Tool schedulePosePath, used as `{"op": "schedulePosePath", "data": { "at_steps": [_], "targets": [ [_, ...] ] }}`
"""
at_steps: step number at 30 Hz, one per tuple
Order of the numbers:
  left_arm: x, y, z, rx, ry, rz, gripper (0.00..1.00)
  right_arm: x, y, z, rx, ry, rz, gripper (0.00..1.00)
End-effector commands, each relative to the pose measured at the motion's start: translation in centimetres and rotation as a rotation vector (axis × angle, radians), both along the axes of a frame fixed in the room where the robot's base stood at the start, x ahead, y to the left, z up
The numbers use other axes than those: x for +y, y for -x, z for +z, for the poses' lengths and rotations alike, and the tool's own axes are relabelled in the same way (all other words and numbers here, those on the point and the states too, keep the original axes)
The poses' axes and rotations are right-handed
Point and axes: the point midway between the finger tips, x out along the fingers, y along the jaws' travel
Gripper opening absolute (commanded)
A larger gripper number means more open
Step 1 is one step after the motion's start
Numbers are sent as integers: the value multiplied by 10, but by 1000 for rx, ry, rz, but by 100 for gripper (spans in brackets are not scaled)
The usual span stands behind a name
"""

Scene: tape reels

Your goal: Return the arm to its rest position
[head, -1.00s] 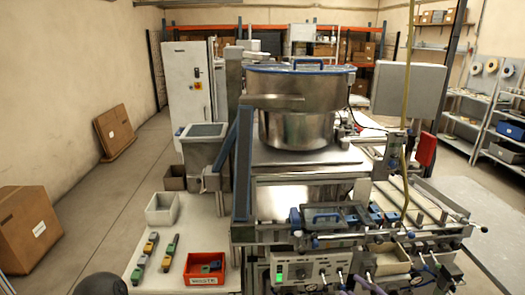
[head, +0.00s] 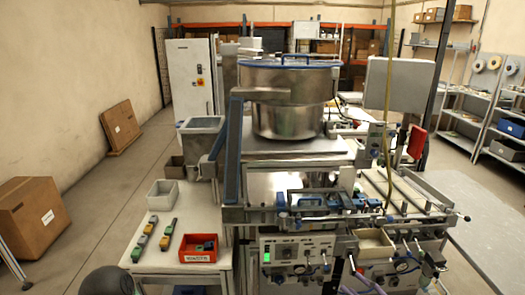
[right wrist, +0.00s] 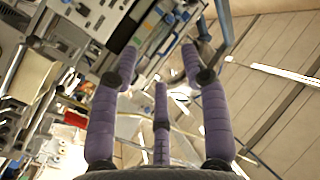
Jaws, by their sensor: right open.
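My right gripper (head: 377,268) is at the bottom edge of the head view, in front of the lower part of the machine. Its purple padded fingers show only in part. In the right wrist view the right gripper (right wrist: 158,75) has its fingers spread apart with nothing between them. Parts of the machine and the floor show behind the fingers. A dark rounded part of my own body is at the lower left of the head view. My left gripper does not show.
The machine with its steel bowl (head: 288,105) and control panel (head: 293,252) fills the middle. A white table (head: 150,222) at left holds a red bin (head: 198,257), a grey bin (head: 165,199) and several small blocks. A cardboard box (head: 32,215) stands on the floor at left.

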Motion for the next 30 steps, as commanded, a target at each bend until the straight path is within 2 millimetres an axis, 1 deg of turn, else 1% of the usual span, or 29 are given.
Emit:
{"op": "schedulePosePath", "data": {
  "at_steps": [5, 8, 10, 13, 17, 18, 20, 21, 23, 24, 26, 27, 29, 30],
  "targets": [
    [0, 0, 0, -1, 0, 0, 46, 2, -16, -34, 90, -25, -51, 46],
    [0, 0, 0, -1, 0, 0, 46, 5, -25, -64, 170, -35, -90, 46],
    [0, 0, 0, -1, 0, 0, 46, 9, -31, -90, 244, -40, -117, 46],
    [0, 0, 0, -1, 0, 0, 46, 17, -33, -130, 359, -39, -152, 46],
    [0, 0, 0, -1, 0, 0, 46, 32, -27, -184, 520, -27, -182, 46],
    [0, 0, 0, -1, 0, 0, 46, 38, -23, -201, 573, -21, -187, 46],
    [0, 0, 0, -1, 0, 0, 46, 47, -15, -226, 653, -9, -192, 46],
    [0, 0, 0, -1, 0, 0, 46, 53, -8, -242, 707, 0, -195, 46],
    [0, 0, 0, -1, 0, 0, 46, 63, 4, -265, 788, 14, -195, 46],
    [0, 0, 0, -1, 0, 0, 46, 70, 14, -281, 846, 25, -193, 46],
    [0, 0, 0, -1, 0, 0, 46, 80, 30, -303, 930, 44, -188, 46],
    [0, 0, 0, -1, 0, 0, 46, 87, 42, -317, 987, 56, -184, 46],
    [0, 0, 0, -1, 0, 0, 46, 98, 61, -336, 1072, 77, -175, 46],
    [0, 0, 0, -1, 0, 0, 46, 105, 75, -348, 1129, 91, -168, 46]
  ]
}}
